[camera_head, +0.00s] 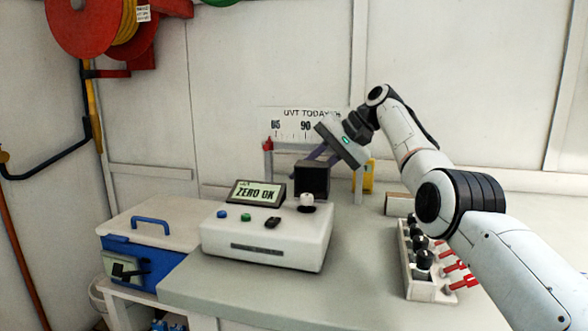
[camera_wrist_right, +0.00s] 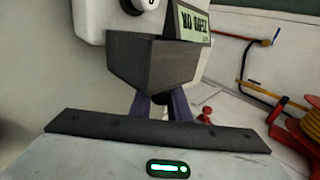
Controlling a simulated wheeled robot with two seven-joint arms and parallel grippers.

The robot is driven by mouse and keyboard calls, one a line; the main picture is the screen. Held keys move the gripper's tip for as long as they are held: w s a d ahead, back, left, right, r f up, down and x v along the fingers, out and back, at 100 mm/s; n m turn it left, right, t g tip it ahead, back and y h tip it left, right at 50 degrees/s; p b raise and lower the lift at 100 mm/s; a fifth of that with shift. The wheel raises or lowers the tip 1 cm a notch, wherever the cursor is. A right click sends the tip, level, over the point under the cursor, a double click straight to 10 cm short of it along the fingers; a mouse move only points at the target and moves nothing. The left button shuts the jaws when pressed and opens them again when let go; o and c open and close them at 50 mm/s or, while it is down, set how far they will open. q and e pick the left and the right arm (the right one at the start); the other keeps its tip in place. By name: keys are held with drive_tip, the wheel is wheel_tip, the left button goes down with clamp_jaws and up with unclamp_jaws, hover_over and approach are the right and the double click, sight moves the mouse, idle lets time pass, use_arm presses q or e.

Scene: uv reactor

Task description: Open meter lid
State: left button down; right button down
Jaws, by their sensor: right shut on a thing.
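The lid also fills the upper middle of the right wrist view (camera_wrist_right: 150,62). My right gripper (camera_head: 318,154) reaches in from the right, at the top of the lid. In the wrist view, its fingers (camera_wrist_right: 160,103) are shut on a small dark part at the lid's near side, partly hidden. My left gripper is not in view.
A blue cool box (camera_head: 150,232) with a white top stands left of the meter. A white rack (camera_head: 414,262) with black-capped bottles and red-handled items lies to the right. A UVT scale board (camera_head: 290,122) stands behind. Bench front is clear.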

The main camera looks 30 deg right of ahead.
drive_tip(key=shift+f, duration=0.1)
idle(0.3)
drive_tip(key=c, duration=1.7)
unclamp_jaws()
drive_tip(key=shift+o, duration=0.2)
drive_tip(key=p+v, duration=0.1)
drive_tip(key=v, duration=0.9)
drive_tip(key=shift+d, duration=0.15)
